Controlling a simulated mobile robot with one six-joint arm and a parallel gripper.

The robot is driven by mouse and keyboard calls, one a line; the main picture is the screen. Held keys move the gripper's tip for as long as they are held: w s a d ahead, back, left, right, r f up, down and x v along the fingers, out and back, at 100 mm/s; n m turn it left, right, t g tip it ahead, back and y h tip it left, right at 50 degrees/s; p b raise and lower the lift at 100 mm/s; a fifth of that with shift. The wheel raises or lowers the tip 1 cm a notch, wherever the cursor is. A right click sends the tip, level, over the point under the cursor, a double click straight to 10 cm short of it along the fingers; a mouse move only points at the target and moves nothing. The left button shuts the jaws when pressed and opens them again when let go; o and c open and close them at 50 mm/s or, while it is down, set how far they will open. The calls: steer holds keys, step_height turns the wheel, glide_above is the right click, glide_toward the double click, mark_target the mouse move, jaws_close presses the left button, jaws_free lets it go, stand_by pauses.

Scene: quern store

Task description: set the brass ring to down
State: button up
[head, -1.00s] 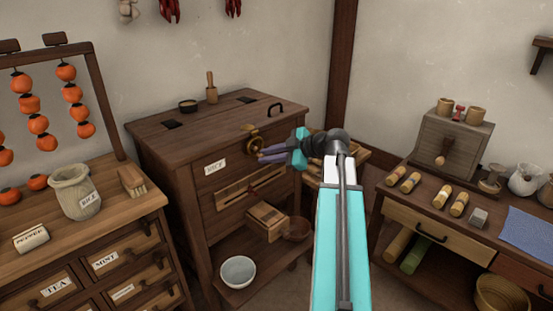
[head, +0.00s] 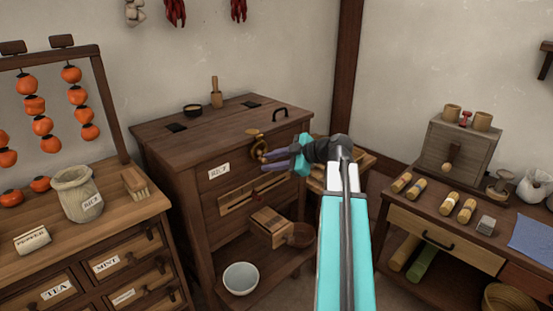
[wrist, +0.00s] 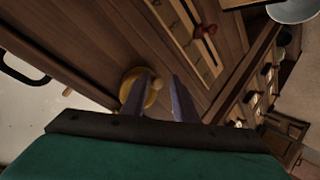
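The brass ring (head: 257,147) hangs on the upper front of the dark wooden chest, under a brass mount, beside the RICE label. In the wrist view, the ring (wrist: 154,98) shows partly behind one of my fingers. My gripper (head: 264,161) is at the ring from the right, its two purple fingers apart. In the wrist view, my gripper (wrist: 163,78) is open, with a small round brass part between the fingertips. The ring crosses behind the left finger; I cannot tell whether they touch.
On the chest top (head: 215,125) are a dark bowl, a wooden pestle and a black handle (head: 280,112). A slotted slider (head: 252,194) lies below the ring. A white bowl (head: 241,278) stands on the low shelf. A workbench (head: 440,224) is at right.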

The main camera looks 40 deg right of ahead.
steer(key=shift+a+f, duration=0.1)
steer(key=v, duration=1.4)
steer(key=shift+w, duration=0.1)
stand_by(0.4)
